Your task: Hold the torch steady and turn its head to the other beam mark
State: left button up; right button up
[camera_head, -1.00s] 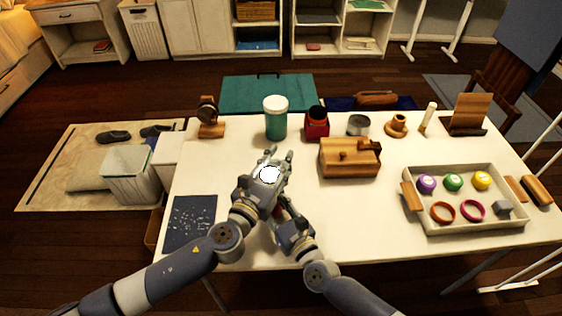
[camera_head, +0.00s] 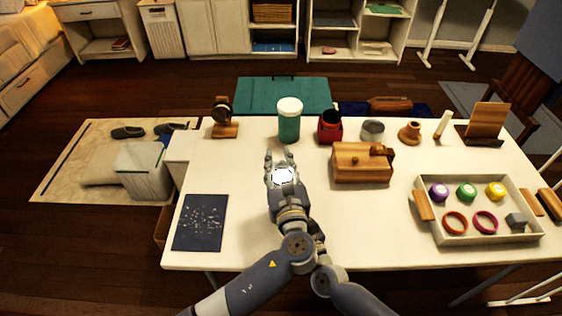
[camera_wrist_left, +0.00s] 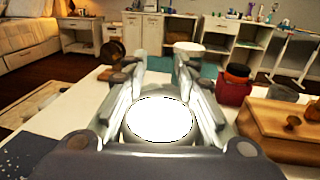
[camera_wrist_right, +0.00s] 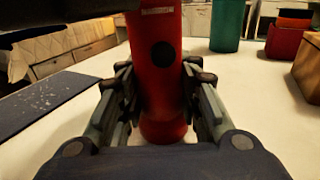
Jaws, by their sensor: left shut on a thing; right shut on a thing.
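The torch stands upright over the table, its bright white lens (camera_head: 284,176) facing up. In the left wrist view the glowing lens (camera_wrist_left: 160,120) sits in a pale grey head between the fingers. My left gripper (camera_head: 281,164) is shut around this head. In the right wrist view the red torch body (camera_wrist_right: 158,85) has a dark round button and a small pale label near the top. My right gripper (camera_wrist_right: 157,100) is shut on this body, below the left one. It is mostly hidden under the left arm in the head view. I cannot make out the beam marks.
A teal jar (camera_head: 289,124), red jar (camera_head: 330,128) and wooden box (camera_head: 362,168) stand beyond and right of the grippers. A dark speckled mat (camera_head: 200,222) lies left. The front middle of the table is clear.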

pick_arm(q)
jog(key=shift+a, duration=0.1)
grip_shut()
jog(key=o, duration=1.1)
grip_release()
jog(key=shift+o, duration=0.2)
notch_tip(320, 180, up, 10)
